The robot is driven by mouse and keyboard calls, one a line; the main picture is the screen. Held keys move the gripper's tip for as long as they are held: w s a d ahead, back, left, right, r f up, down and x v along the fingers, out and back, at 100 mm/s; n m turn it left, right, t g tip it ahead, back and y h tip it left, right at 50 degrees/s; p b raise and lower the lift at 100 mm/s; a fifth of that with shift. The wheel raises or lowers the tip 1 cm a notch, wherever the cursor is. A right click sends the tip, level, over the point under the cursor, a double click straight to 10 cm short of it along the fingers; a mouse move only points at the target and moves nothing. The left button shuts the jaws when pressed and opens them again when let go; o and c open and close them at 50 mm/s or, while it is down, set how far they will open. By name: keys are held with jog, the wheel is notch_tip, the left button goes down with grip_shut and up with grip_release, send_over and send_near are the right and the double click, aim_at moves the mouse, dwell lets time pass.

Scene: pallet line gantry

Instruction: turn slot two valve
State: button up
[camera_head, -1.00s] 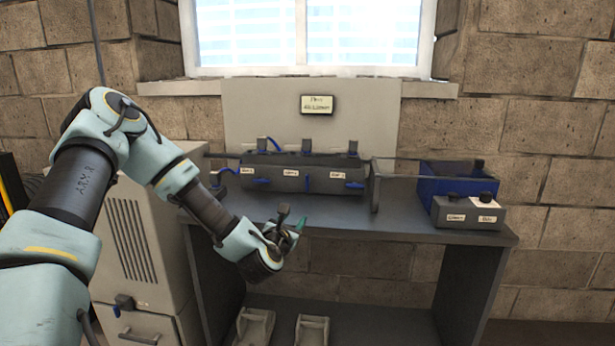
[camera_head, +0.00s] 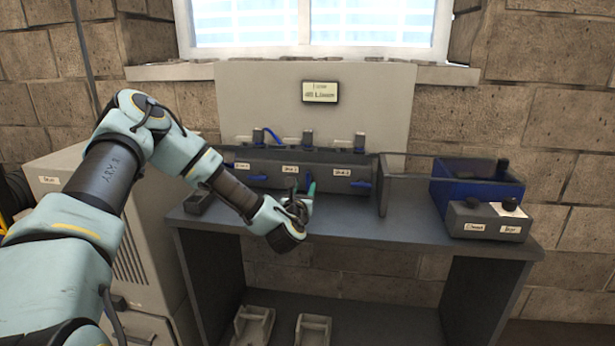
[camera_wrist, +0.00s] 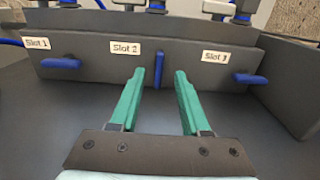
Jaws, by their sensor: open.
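The valve block (camera_head: 335,157) is a dark grey box on the bench with slot labels. The Slot 2 label (camera_wrist: 126,47) is beside a blue valve handle (camera_wrist: 159,70) that stands upright. The Slot 1 handle (camera_wrist: 61,63) and Slot 3 handle (camera_wrist: 250,79) lie level. My gripper (camera_wrist: 160,73) is open and empty, with its green fingertips to either side of the Slot 2 handle in the wrist view. I cannot tell whether they reach around it or stop short of it. In the head view my gripper (camera_head: 301,191) is in front of the block's middle.
A blue bin (camera_head: 457,190) and a grey button box (camera_head: 486,222) stand at the bench's right. An upright plate (camera_head: 384,186) closes the block's right side. A small display (camera_head: 320,92) hangs above. The bench top (camera_head: 345,230) is clear in front.

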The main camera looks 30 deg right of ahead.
aim_at(307, 178)
jog(key=p+x, duration=0.1)
jog(key=x, duration=0.4)
jog(key=shift+w+d, duration=0.2)
jog(key=shift+w, duration=0.15)
jog(key=shift+c, duration=0.2)
grip_shut()
